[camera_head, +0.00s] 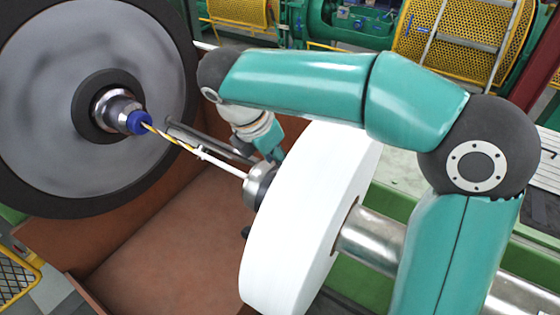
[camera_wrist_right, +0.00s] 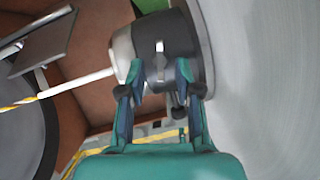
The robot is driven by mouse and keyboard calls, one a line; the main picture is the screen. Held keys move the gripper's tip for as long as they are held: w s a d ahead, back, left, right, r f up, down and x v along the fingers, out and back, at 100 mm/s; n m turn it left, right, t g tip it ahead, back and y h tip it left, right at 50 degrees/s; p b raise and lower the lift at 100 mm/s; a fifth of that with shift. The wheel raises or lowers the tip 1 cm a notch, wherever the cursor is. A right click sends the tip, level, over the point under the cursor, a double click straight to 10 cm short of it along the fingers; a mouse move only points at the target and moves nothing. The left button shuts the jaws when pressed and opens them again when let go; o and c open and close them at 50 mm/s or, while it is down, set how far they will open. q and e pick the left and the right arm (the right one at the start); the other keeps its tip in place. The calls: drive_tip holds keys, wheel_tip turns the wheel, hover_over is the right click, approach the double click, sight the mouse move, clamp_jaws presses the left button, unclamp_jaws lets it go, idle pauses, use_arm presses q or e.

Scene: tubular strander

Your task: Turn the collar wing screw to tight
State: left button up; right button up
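The collar (camera_head: 258,183) sits on the shaft against the white reel (camera_head: 310,225). In the right wrist view it is a dark ring with a silver front (camera_wrist_right: 178,35). A small pale upright piece, apparently the wing screw (camera_wrist_right: 160,60), shows on the collar. My right gripper (camera_wrist_right: 160,72) is open, with one fingertip on each side of this piece. I cannot tell whether the fingers touch it. In the head view my right gripper (camera_head: 270,148) is partly hidden beside the reel, above the collar. My left gripper is not in view.
A grey bar (camera_head: 210,140) lies close to my gripper. A brown trough (camera_head: 180,240) lies below.

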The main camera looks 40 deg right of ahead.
drive_tip(key=shift+x, duration=1.15)
